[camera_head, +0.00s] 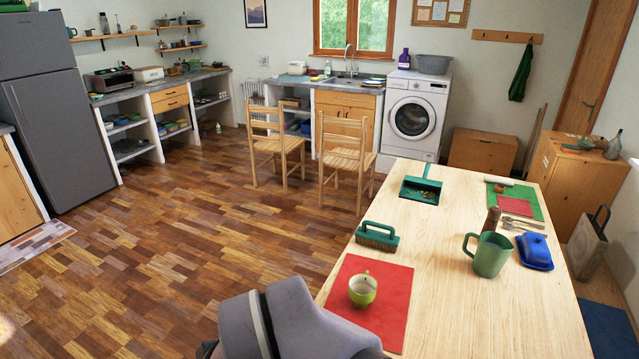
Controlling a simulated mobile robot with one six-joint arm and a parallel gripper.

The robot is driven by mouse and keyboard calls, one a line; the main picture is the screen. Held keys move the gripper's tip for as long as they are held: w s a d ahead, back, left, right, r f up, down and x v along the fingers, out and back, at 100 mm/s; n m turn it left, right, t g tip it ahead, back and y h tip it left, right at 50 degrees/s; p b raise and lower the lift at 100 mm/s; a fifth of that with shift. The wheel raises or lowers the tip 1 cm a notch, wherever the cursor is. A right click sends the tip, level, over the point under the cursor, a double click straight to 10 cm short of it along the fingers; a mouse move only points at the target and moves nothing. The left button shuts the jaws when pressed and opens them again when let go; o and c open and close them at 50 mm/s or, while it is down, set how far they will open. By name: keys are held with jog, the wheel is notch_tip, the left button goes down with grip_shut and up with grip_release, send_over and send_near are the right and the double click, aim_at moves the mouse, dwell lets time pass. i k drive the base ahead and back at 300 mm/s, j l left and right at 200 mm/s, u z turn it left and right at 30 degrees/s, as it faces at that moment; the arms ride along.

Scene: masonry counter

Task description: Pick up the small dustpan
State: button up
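The small dustpan (411,183) is green and lies on the wooden table (450,260) near its far left corner. Its short handle points to the far side, and brownish crumbs lie in its pan. A green hand brush (376,237) with brown bristles rests closer, at the table's left edge. A grey link of my arm shows at the bottom, left of the table's near end. My gripper is not in view.
A red mat (393,311) holds a yellow-green cup (363,289). A green mug (487,255), a brown cylindrical item (491,220) and a blue butter dish (534,251) stand on the right. Two wooden chairs (345,160) stand beyond. Floor left of the table is clear.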

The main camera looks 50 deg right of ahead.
aim_at(424, 181)
jog(key=i+j, duration=0.2)
jog(key=i, duration=0.2)
jog(key=i+j+u, duration=0.1)
jog(key=i, duration=0.3)
jog(key=i+j, duration=0.25)
jog(key=i, duration=0.2)
jog(key=i+l+z, duration=0.3)
jog(key=z, duration=0.15)
jog(key=i+l+z, duration=0.55)
jog(key=i+z, duration=1.1)
jog(key=z, duration=0.15)
jog(key=i+j+z, duration=0.45)
jog(key=i+l+z, duration=0.25)
jog(key=i+z, duration=0.15)
jog(key=i+l+z, duration=0.1)
jog(key=i+z, duration=0.25)
jog(key=i, duration=0.3)
jog(key=i+z, duration=0.4)
jog(key=i, duration=0.15)
